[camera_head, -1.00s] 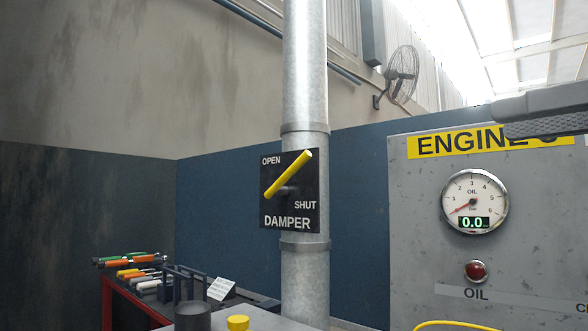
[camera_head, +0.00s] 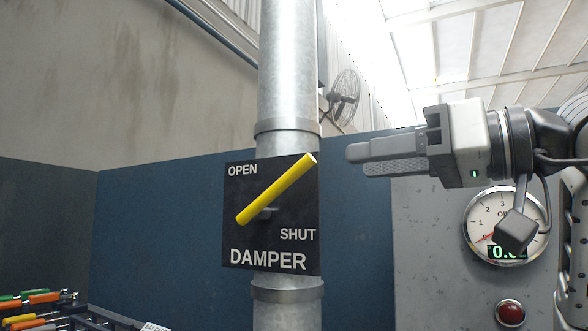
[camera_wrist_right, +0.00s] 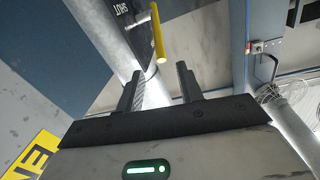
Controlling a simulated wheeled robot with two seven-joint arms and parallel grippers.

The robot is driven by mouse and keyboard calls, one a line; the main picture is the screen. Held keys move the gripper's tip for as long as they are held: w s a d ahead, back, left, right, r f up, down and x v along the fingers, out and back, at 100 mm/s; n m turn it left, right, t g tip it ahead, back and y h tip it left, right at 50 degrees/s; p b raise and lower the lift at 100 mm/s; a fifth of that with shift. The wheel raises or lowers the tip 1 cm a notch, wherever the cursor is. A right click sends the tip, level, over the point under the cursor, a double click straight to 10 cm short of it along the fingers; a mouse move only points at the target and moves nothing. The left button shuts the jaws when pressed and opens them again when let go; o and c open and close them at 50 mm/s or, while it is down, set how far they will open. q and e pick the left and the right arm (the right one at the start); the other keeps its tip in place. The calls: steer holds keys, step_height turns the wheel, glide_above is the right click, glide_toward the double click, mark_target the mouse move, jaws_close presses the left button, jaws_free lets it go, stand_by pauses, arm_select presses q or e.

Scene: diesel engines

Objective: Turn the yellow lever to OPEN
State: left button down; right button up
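The yellow lever (camera_head: 277,188) sits on a black DAMPER plate (camera_head: 240,240), slanting from lower left to upper right. OPEN is printed at the plate's upper left and SHUT at its lower right. My right gripper (camera_head: 354,158) is right of the lever's upper end, its fingers pointing left, with a gap between them and the lever in the head view. In the right wrist view the two fingers (camera_wrist_right: 158,72) are apart with nothing between them. The lever (camera_wrist_right: 158,35) shows beyond the fingertips. My left gripper is out of view.
The plate is fixed to a vertical metal pipe (camera_head: 288,80). A grey engine panel with an oil gauge (camera_head: 507,226) and a red lamp (camera_head: 509,312) stands at right, partly behind my arm. Tools (camera_head: 38,298) lie at lower left.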

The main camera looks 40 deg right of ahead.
mark_target(308, 168)
steer(key=x, duration=1.1)
steer(key=shift+f+p, duration=0.1)
steer(key=shift+p, duration=0.25)
jaws_close()
